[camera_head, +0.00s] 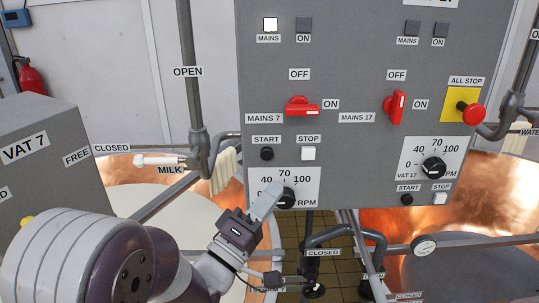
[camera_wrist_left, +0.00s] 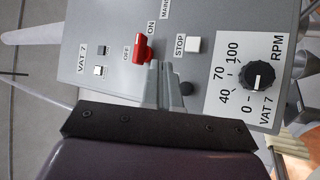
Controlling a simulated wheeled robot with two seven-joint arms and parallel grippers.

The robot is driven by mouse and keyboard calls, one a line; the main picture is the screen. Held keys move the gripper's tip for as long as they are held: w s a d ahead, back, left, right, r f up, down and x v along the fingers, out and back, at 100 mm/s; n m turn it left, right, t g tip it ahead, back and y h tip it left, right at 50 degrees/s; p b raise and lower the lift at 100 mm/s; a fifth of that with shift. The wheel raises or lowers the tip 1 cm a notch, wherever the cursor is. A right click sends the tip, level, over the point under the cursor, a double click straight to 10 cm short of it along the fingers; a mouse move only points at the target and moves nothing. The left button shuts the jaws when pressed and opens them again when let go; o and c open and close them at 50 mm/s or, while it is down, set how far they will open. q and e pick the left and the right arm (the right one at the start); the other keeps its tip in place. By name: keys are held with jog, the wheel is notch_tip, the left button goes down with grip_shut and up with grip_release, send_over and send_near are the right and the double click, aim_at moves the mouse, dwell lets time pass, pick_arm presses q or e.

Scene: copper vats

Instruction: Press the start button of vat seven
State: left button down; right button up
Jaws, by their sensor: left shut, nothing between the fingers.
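The vat 7 start button (camera_head: 267,154) is a small round black knob under a START label on the grey panel. The white square stop button (camera_head: 308,154) is to its right. My left gripper (camera_head: 272,190) is shut and empty, its fingers pointing at the panel below the start button and overlapping the vat 7 RPM dial (camera_head: 287,199). In the left wrist view the fingers (camera_wrist_left: 163,72) lie close beside the dark start button (camera_wrist_left: 187,88); I cannot tell whether they touch. The red MAINS 7 switch (camera_head: 302,106) points toward ON. My right gripper is not in view.
The vat 7 MAINS lamp (camera_head: 270,25) is white and its ON lamp (camera_head: 303,26) is dark. Vat 17 controls, including a red switch (camera_head: 397,107), and a red all-stop button (camera_head: 469,112) are to the right. Pipes and a milk valve handle (camera_head: 158,160) are at left.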

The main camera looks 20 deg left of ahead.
pick_arm(q)
jog(key=a, duration=0.2)
send_near(267, 154)
jog(key=w+d+r, duration=0.3)
jog(key=d, duration=0.1)
jog(key=shift+w+d, duration=0.2)
jog(key=shift+w, duration=0.2)
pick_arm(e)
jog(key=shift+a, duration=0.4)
pick_arm(q)
jog(key=shift+a, duration=0.15)
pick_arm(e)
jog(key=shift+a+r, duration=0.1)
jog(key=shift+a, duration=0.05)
pick_arm(q)
jog(key=shift+w, duration=0.15)
dwell(0.9)
jog(key=shift+w, duration=0.3)
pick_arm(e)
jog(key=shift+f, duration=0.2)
